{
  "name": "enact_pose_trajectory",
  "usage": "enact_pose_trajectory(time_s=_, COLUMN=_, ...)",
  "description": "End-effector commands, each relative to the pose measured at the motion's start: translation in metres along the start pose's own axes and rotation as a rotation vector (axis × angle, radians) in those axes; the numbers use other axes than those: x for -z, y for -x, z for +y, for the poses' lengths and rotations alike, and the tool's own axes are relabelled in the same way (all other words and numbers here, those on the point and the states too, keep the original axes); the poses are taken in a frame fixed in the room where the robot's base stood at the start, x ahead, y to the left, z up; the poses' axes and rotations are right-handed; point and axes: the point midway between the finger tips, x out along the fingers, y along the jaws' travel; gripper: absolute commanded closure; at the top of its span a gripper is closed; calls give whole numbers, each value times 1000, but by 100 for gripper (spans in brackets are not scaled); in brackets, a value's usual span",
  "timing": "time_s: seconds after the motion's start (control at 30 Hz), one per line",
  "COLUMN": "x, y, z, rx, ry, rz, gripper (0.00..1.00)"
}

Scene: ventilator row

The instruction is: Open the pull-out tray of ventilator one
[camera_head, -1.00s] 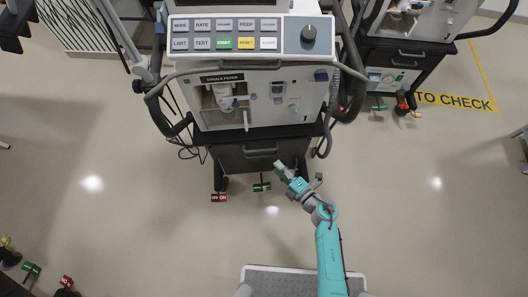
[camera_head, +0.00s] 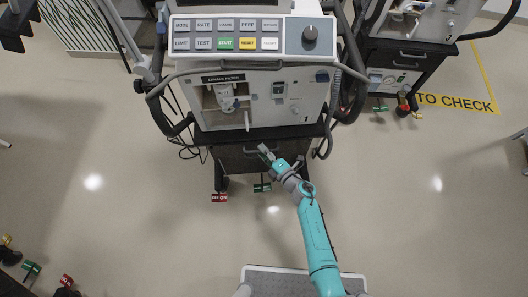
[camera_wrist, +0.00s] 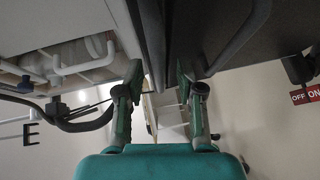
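The ventilator in the middle of the head view (camera_head: 262,95) stands on a dark cart. The dark pull-out tray (camera_head: 232,162) is the front panel under its black shelf and looks closed. Its bar handle (camera_head: 248,151) is partly hidden by my gripper (camera_head: 266,152), which is in front of it. In the wrist view my gripper (camera_wrist: 160,88) is open, with nothing between its fingers. A dark curved bar, apparently the handle (camera_wrist: 240,38), runs to the right of the right finger there. I cannot tell whether they touch.
Red (camera_head: 219,197) and green (camera_head: 262,187) brake pedals sit at the cart's foot. A hose hangs right of the ventilator (camera_head: 325,150). A second ventilator cart (camera_head: 405,58) stands at the upper right. The floor in front is clear.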

Motion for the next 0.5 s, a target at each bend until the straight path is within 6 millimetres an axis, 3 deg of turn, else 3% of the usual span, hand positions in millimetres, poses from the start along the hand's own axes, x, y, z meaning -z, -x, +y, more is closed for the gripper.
enact_pose_trajectory(time_s=0.03, x=0, y=0, z=0, rx=0, ry=0, rz=0, gripper=63)
enact_pose_trajectory(time_s=0.2, x=0, y=0, z=0, rx=0, ry=0, rz=0, gripper=100)
enact_pose_trajectory(time_s=0.5, x=1, y=2, z=-1, rx=0, ry=0, rz=0, gripper=100)
